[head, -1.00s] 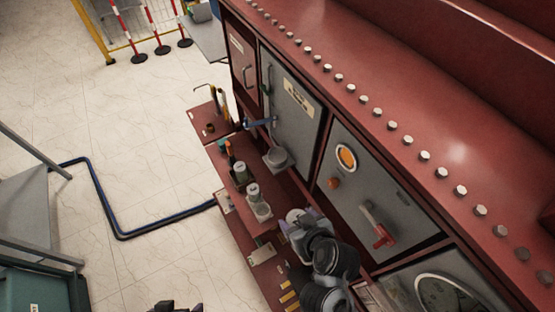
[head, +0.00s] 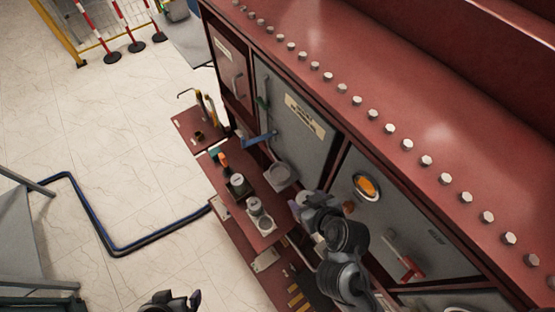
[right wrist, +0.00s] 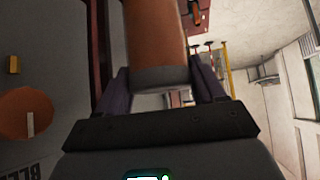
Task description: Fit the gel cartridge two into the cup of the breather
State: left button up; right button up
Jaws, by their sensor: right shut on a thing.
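My right gripper (head: 308,203) is shut on an orange cylinder with a grey end band, likely a gel cartridge (right wrist: 157,45). The right wrist view shows it between the two fingers (right wrist: 163,88). In the head view it is mostly hidden by the gripper, which is in front of the cabinet, right of the shelf. A round grey cup (head: 280,176), likely the breather's, is by the cabinet wall, up and left of this gripper and apart from it. My left gripper (head: 172,302) is a dark shape at the bottom edge; its jaws are unclear.
A blue handle (head: 258,139) sticks out above the cup. A smaller red shelf (head: 190,130) is further back. The floor at left is open, crossed by a blue hose (head: 85,215).

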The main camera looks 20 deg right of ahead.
jog(key=w+a+f+b, duration=0.1)
jog(key=w+f+b, duration=0.2)
jog(key=w+b, duration=0.5)
jog(key=w, duration=0.8)
jog(key=shift+w+f+b, duration=0.15)
jog(key=shift+f+b, duration=0.05)
jog(key=shift+b, duration=0.15)
jog(key=shift+a, duration=0.1)
jog(key=shift+f, duration=0.2)
jog(key=o, duration=1.2)
jog(key=shift+o, duration=0.6)
